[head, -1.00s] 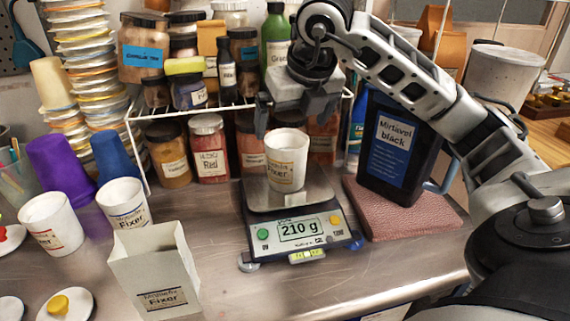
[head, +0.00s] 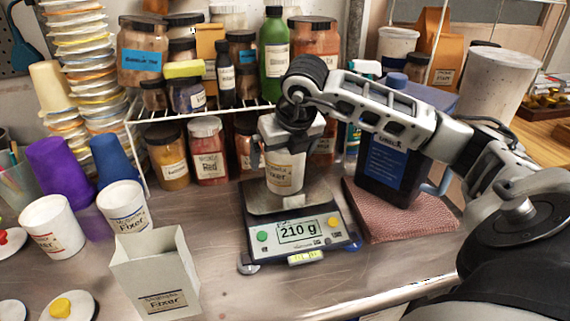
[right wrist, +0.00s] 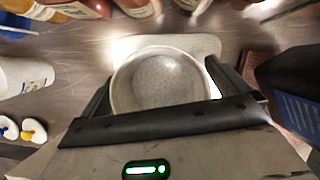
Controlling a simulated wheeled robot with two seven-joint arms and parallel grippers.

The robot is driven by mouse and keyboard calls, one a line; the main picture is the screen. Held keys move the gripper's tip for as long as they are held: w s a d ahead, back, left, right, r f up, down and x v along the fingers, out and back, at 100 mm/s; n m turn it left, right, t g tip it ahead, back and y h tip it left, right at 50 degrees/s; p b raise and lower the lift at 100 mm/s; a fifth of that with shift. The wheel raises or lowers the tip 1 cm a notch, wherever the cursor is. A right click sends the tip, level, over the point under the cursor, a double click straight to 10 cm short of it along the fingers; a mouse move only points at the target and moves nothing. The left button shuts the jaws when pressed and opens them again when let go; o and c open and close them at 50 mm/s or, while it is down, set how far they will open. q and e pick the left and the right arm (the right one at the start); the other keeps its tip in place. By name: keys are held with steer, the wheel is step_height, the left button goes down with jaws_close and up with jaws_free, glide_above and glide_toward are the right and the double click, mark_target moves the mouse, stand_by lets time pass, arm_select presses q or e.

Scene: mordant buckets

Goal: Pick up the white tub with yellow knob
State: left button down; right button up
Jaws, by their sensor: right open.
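A white tub (head: 284,178) with a "Fixer" label stands upright on the scale (head: 298,230), which reads 210 g. Its open top (right wrist: 165,80) shows in the right wrist view with a pale grey content inside. No knob shows on this tub. A white lid with a yellow knob (head: 62,306) lies at the front left of the bench. My right gripper (head: 281,158) is lowered over the tub from above, its fingers open on either side of it; whether they touch it I cannot tell. My left gripper is not in view.
Two more white tubs (head: 52,226) (head: 124,207) and a white paper box (head: 156,275) stand at left. A wire shelf with jars (head: 208,150) stands close behind the scale. A dark jug (head: 393,165) stands on a reddish mat (head: 405,212) at right.

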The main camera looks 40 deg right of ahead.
steer(key=c, duration=1.2)
steer(key=shift+r, duration=0.1)
